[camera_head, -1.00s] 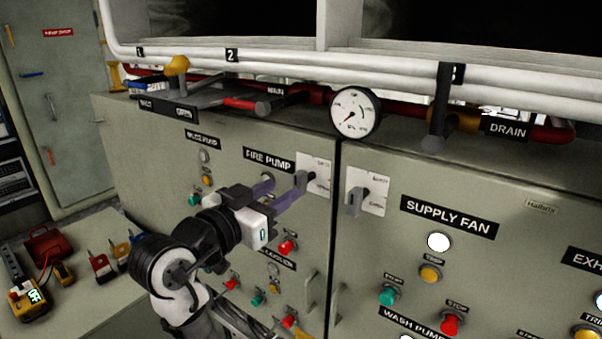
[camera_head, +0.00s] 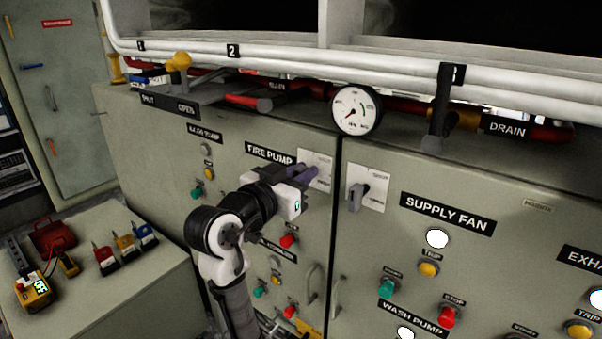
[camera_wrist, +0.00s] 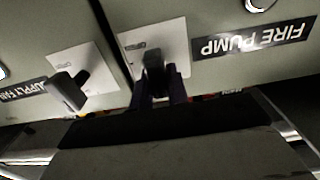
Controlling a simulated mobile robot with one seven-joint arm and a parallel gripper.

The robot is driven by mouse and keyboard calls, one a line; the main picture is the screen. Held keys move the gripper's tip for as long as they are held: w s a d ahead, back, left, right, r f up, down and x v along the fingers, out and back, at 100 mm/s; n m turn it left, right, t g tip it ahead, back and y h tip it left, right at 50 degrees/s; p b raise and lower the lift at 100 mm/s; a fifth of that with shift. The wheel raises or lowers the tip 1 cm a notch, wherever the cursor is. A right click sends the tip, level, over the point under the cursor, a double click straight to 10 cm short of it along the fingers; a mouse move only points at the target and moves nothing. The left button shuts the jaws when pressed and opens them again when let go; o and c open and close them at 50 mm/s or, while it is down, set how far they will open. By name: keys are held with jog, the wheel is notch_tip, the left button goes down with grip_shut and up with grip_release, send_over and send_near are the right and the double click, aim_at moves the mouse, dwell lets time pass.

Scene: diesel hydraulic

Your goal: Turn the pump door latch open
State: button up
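The pump door latch is a small dark handle on a white plate (camera_head: 318,166), right of the FIRE PUMP label on the left cabinet door. In the head view my gripper (camera_head: 303,173) covers the handle. In the wrist view the latch handle (camera_wrist: 153,66) stands between the two purple fingers of my gripper (camera_wrist: 159,90). The finger gap is about as wide as the handle, and the fingers appear shut on it. Finger contact itself is partly hidden.
A similar latch (camera_head: 357,197) sits on the door to the right. A gauge (camera_head: 356,109) and pipes (camera_head: 300,70) run above the cabinets. Door handles (camera_head: 312,290) and several buttons lie below. A bench (camera_head: 110,290) with padlocks and a meter stands at the left.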

grip_shut()
jog(key=m+b, duration=0.4)
jog(key=shift+s+d+f+b, duration=0.1)
jog(key=shift+s+f+b, duration=0.05)
jog(key=shift+f+b, duration=0.15)
jog(key=m+b, duration=0.4)
jog(key=m, duration=0.1)
jog(key=shift+s+d+f, duration=0.1)
jog(key=shift+s+d, duration=0.05)
jog(key=shift+d, duration=0.05)
jog(key=shift+s+d+f+m+b, duration=0.1)
jog(key=shift+f+m+b, duration=0.05)
jog(key=shift+m+b, duration=1.85)
jog(key=shift+d+f+m+b, duration=0.1)
jog(key=shift+m+b, duration=1.3)
jog(key=shift+m, duration=1.1)
